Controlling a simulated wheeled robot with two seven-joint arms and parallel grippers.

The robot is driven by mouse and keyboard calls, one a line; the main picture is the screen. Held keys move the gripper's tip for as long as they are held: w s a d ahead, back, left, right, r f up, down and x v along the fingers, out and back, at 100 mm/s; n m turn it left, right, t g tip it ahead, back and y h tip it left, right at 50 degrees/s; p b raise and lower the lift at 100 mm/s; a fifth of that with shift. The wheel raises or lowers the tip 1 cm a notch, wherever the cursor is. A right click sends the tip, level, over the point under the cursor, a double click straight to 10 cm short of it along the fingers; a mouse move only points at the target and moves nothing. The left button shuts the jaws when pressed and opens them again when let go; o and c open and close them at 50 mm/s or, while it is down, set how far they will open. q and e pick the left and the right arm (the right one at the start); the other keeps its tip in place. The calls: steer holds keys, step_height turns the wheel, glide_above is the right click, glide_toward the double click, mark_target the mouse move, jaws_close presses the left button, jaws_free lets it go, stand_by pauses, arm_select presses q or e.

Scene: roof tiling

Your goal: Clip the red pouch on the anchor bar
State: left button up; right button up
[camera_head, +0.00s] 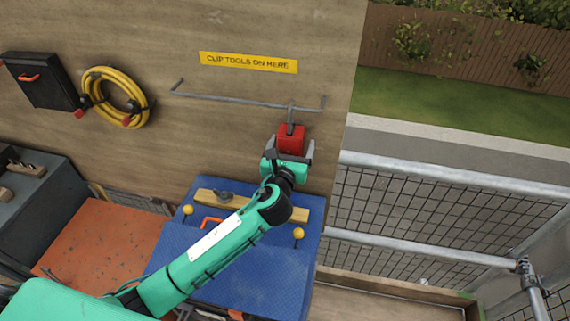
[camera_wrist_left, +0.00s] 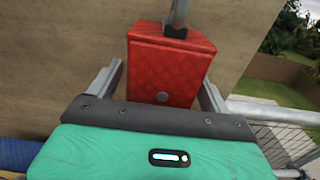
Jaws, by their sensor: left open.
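The red pouch (camera_head: 291,139) hangs below the right part of the grey anchor bar (camera_head: 240,101), by a grey clip (camera_head: 290,114) that reaches up to the bar. The bar is fixed to the wooden wall under a yellow sign. My left gripper (camera_head: 290,150) is open, just below and in front of the pouch, with a finger on each side of it. In the left wrist view the pouch (camera_wrist_left: 168,68) stands between the spread fingers, with gaps at both sides. The clip's upper end is out of that view. My right gripper is not in view.
A blue box (camera_head: 250,270) with a wooden strip (camera_head: 285,208) on top stands below the gripper. A coiled yellow hose (camera_head: 118,97) and a black case (camera_head: 43,80) hang on the wall at left. A metal mesh railing (camera_head: 420,220) is at right.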

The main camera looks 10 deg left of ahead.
arm_select(q)
steer(key=s+b, duration=0.3)
steer(key=s, duration=0.9)
steer(key=shift+s, duration=0.4)
